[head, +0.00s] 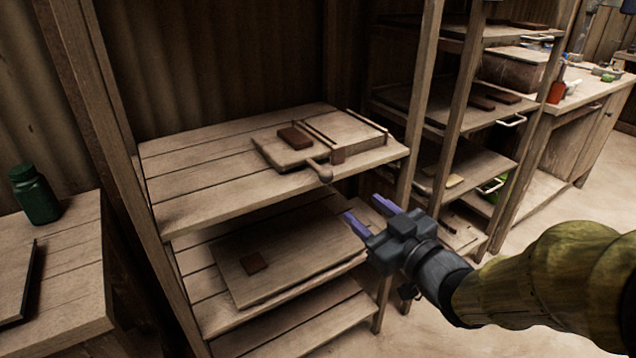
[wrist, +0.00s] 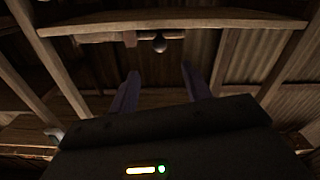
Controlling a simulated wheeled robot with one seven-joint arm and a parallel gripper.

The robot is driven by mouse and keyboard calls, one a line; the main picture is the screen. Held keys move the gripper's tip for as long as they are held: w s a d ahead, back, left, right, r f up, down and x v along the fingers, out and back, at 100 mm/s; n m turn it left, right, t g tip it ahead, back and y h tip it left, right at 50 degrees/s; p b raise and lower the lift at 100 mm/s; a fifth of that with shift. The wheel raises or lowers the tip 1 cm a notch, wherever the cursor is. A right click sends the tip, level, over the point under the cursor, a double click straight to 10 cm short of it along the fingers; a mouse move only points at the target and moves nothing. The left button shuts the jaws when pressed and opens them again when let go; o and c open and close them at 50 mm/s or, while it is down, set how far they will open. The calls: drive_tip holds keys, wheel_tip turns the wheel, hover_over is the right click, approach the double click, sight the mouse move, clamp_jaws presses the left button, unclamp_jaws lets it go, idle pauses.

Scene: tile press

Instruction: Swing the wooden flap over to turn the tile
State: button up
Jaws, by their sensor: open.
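The wooden flap (head: 283,149) lies flat on the left part of the tile press, on the upper shelf. A dark reddish-brown tile (head: 295,138) lies on top of it. A handle with a round knob (head: 325,174) sticks out past the shelf's front edge; the knob also shows in the wrist view (wrist: 159,44). The right half of the press (head: 350,130) carries thin rails and a small block. My gripper (head: 366,213) is open and empty, in front of and below the shelf edge, apart from the knob. In the wrist view its fingers (wrist: 160,85) point toward the shelf underside.
The upper shelf (head: 195,175) is bare on its left. A lower shelf holds a board (head: 305,255) with another dark tile (head: 254,262). Upright posts (head: 418,100) flank the rack. A green bottle (head: 34,195) stands on a table at left.

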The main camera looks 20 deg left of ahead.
sight(317, 165)
drive_tip(key=shift+w+a+r+p, duration=0.1)
drive_tip(key=shift+r+p, duration=0.05)
drive_tip(key=shift+p, duration=0.25)
drive_tip(key=p+x, duration=0.1)
drive_tip(key=p, duration=0.4)
drive_tip(key=shift+w+a+r+p, duration=0.15)
drive_tip(key=shift+w+a+p, duration=0.15)
drive_tip(key=p, duration=0.4)
drive_tip(key=shift+w+a, duration=0.25)
drive_tip(key=shift+a, duration=0.05)
drive_tip(key=x, duration=1.4)
drive_tip(key=shift+w+a+f, duration=0.2)
drive_tip(key=shift+f, duration=0.05)
drive_tip(key=shift+c, duration=0.4)
clamp_jaws()
